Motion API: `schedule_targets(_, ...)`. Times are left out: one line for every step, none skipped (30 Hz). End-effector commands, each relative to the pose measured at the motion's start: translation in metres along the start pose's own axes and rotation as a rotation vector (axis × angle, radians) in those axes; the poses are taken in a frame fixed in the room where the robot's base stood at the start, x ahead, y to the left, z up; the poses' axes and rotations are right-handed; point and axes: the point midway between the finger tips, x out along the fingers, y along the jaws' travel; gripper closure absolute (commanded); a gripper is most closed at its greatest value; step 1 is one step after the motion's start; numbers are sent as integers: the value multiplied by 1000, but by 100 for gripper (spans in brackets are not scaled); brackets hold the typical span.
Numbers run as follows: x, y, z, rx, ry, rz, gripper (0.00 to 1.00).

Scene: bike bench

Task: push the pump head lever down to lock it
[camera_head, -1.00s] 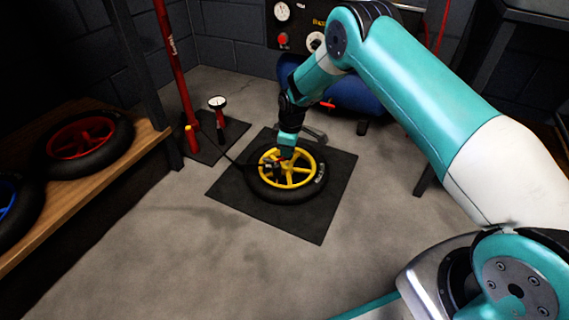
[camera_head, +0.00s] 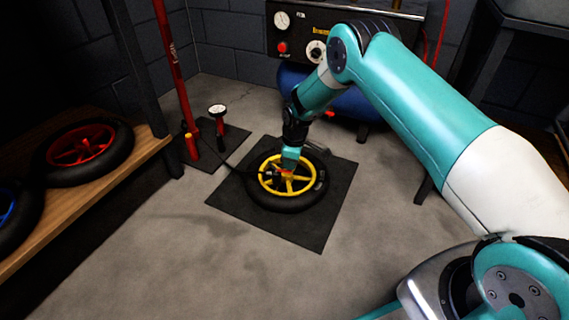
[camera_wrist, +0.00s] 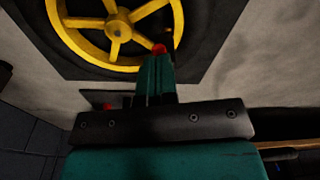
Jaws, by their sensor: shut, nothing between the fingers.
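A wheel with a yellow rim (camera_head: 311,185) and black tyre lies flat on a dark mat (camera_head: 322,228); its rim also shows in the wrist view (camera_wrist: 85,45). The dark pump head (camera_head: 268,174) sits within the rim's left side, at the end of the black hose (camera_head: 237,168). My gripper (camera_head: 289,170) points down over the wheel, shut and empty. In the wrist view, a small red piece (camera_wrist: 159,48) shows at the tips of my gripper (camera_wrist: 158,58); I cannot tell whether it is the lever. The lever's angle and any contact are unclear.
The red floor pump (camera_head: 177,80) and its gauge (camera_head: 217,110) stand at the back left. A wooden shelf (camera_head: 75,205) with other wheels is at the left. A blue-tanked compressor (camera_head: 345,103) is behind. The front floor is clear.

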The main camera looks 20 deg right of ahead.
Motion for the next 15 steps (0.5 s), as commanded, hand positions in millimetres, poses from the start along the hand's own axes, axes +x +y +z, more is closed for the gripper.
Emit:
schedule_targets(-11, 0, 7, 4, -2, -2, 100)
schedule_targets(-12, 0, 11, 4, -2, -2, 100)
schedule_targets(-14, 0, 15, 3, -1, -1, 100)
schedule_targets(-14, 0, 17, 2, -1, -2, 100)
schedule_targets(-13, 0, 18, 2, -1, -2, 100)
schedule_targets(-11, 0, 19, 1, -1, -1, 100)
schedule_targets(-10, 0, 19, 0, -1, -1, 100)
schedule_targets(-9, 0, 18, 0, 0, -1, 100)
schedule_targets(-9, 0, 18, 1, 0, -1, 100)
schedule_targets(-9, 0, 19, 1, 0, -1, 100)
schedule_targets(-9, 0, 19, 1, 0, -1, 100)
schedule_targets(-9, 0, 19, 1, 0, 0, 100)
schedule_targets(-10, 0, 18, 1, 0, 0, 100)
schedule_targets(-12, 0, 18, 1, 0, 0, 100)
schedule_targets(-15, 0, 18, 1, 0, 0, 100)
